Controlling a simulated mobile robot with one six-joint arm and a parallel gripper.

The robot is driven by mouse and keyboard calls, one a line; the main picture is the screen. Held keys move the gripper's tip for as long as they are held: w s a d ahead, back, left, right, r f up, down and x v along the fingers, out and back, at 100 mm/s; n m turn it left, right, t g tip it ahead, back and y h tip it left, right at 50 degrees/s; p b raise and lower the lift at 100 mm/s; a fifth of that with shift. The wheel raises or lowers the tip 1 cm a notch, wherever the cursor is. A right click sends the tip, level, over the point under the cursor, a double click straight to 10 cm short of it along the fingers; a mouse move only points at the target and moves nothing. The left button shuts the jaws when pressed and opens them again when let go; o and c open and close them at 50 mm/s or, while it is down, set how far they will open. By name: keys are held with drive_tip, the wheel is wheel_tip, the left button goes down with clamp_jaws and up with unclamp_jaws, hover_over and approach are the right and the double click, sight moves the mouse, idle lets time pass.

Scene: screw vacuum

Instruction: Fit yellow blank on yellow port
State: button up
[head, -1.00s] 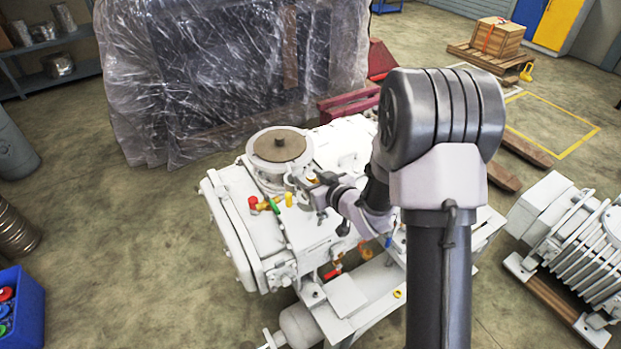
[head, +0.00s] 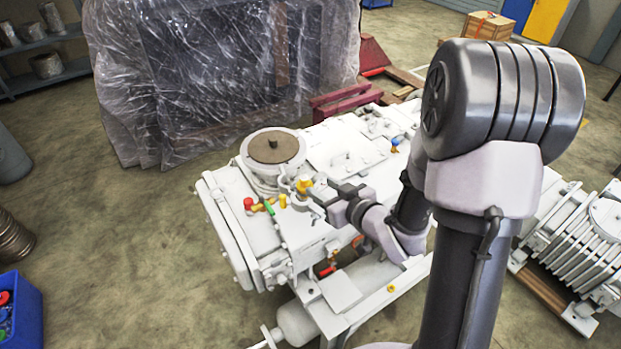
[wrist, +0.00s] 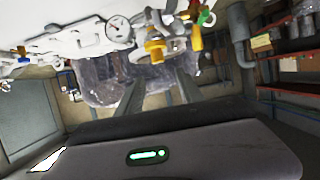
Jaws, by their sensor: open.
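A yellow piece (head: 304,186) sits on a fitting at the front right of the pump's round brown-topped flange (head: 273,147). It also shows in the wrist view (wrist: 155,48), just beyond and between my fingertips. A second yellow post (head: 283,200) stands to its left and shows in the wrist view (wrist: 196,38). I cannot tell for sure which is blank and which is port. My gripper (head: 320,190) is open, close to the right of the first yellow piece and apart from it; its fingers (wrist: 159,78) show empty in the wrist view.
A red knob (head: 248,203) and a green handle (head: 268,208) stand left of the yellow parts. A blue-capped fitting (head: 395,143) is at the pump's far right. Plastic-wrapped machinery (head: 215,75) stands behind. A blue bin (head: 22,305) is at lower left, with clear floor between.

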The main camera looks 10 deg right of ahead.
drive_tip(key=s+d+r+m+g+h, duration=0.35)
drive_tip(key=s+r+m+h, duration=0.2)
drive_tip(key=r, duration=0.45)
drive_tip(key=s+a+r+m+g+y, duration=0.1)
drive_tip(key=s+a+r+g, duration=0.1)
drive_tip(key=s+a, duration=0.3)
drive_tip(key=s+a+r+m+g+y, duration=0.1)
drive_tip(key=s+a, duration=0.4)
drive_tip(key=s, duration=0.9)
drive_tip(key=shift+a+r+g+y, duration=0.2)
drive_tip(key=shift+r+g+y, duration=0.15)
drive_tip(key=shift+r+y, duration=0.45)
wheel_tip(320, 180, down, 8)
drive_tip(key=b, duration=0.8)
drive_tip(key=shift+f, duration=0.2)
